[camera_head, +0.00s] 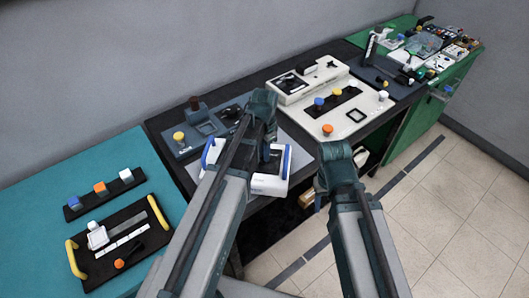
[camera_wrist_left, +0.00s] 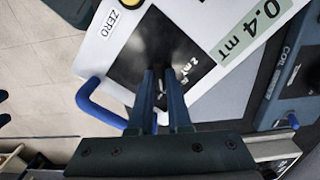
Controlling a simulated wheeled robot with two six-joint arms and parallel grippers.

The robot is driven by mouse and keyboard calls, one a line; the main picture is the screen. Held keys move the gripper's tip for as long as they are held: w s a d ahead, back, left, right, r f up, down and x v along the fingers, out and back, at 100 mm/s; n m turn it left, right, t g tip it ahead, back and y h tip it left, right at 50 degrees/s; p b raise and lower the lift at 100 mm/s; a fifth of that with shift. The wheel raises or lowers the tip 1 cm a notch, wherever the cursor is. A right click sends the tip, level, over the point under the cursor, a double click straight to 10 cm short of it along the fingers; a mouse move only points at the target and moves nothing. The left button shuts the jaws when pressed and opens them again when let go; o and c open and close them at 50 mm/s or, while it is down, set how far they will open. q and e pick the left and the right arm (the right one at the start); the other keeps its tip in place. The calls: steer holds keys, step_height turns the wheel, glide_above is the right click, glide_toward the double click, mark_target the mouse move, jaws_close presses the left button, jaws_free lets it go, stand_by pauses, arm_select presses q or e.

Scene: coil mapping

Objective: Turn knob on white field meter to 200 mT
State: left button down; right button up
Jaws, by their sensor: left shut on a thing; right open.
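The white field meter (camera_head: 270,185) with blue side handles stands on the dark bench in the middle of the head view. My left gripper (camera_head: 266,154) reaches down onto it. In the left wrist view the meter's white face (camera_wrist_left: 118,52) shows a ZERO label and a green display (camera_wrist_left: 250,25) reading 0.4 mT. My left gripper (camera_wrist_left: 162,85) is shut on the dark knob at the black dial panel (camera_wrist_left: 150,40). The fingers hide most of the knob. Dial print that looks like 2 mT shows beside the fingers. My right gripper (camera_head: 322,200) is open and empty, in front of the bench.
A dark blue console (camera_head: 185,145) stands behind the meter at left. A white control panel (camera_head: 345,125) with coloured knobs is to the right. A teal table (camera_head: 60,160) with a black tray (camera_head: 100,265) is at left. Open floor lies at lower right.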

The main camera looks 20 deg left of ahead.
arm_select(q)
steer(key=c, duration=0.9)
jaws_free()
steer(key=shift+o, duration=0.2)
steer(key=shift+r, duration=0.15)
step_height(320, 180, up, 14)
steer(key=p, duration=1.4)
steer(key=shift+f, duration=0.2)
steer(key=s+d+f+n+b, duration=0.2)
steer(key=s+d+f+b, duration=0.1)
steer(key=s+d, duration=0.2)
steer(key=s+d+f+n+y+b, duration=0.1)
steer(key=s+d+f+b, duration=0.3)
steer(key=s, duration=0.5)
steer(key=shift+s+d+n, duration=0.25)
steer(key=shift+d+n, duration=0.25)
steer(key=shift+d, duration=0.3)
